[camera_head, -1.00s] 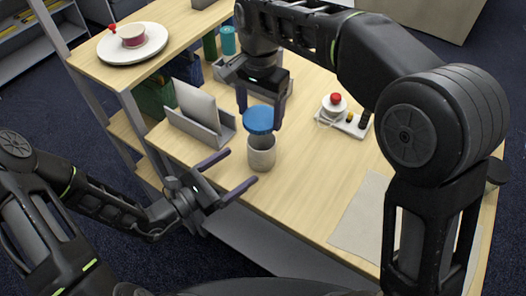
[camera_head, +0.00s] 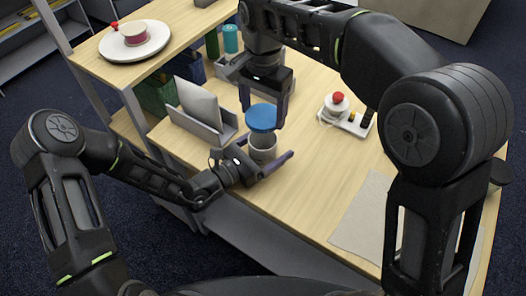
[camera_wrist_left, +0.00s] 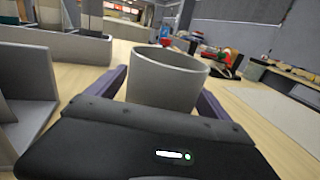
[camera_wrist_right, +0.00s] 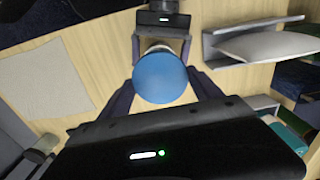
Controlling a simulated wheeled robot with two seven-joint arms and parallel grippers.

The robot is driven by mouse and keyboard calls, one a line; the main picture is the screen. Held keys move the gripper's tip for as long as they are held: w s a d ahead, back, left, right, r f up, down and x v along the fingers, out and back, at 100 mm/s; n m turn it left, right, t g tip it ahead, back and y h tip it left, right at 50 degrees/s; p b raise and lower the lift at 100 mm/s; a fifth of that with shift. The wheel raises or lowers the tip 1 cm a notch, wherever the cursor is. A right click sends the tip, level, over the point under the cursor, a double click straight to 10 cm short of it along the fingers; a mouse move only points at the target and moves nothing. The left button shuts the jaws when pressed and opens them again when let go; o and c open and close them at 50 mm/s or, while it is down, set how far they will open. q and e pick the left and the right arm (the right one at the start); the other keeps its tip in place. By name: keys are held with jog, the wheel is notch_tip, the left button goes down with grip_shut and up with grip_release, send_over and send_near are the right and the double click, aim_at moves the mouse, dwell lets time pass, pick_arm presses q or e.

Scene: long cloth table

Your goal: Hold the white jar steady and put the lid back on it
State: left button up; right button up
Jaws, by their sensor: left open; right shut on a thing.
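The white jar (camera_head: 263,148) stands upright on the table, and its open top shows in the left wrist view (camera_wrist_left: 165,85). My left gripper (camera_head: 262,162) is open, with one finger on each side of the jar; I cannot tell whether they touch it. My right gripper (camera_head: 261,114) is shut on the blue round lid (camera_head: 261,118) and holds it level above the jar. In the right wrist view the lid (camera_wrist_right: 160,78) hides most of the jar, and my left gripper (camera_wrist_right: 162,28) shows beyond it.
A grey holder (camera_head: 205,130) with a pale upright panel stands left of the jar. A red-topped button device (camera_head: 336,104) stands to the right. A beige sheet (camera_head: 365,215) lies at front right. A raised shelf holds a white plate (camera_head: 150,48).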

pick_arm(q)
jog(key=shift+w+d, duration=0.15)
jog(key=shift+d, duration=0.05)
jog(key=shift+c, duration=0.4)
grip_shut()
dwell(0.7)
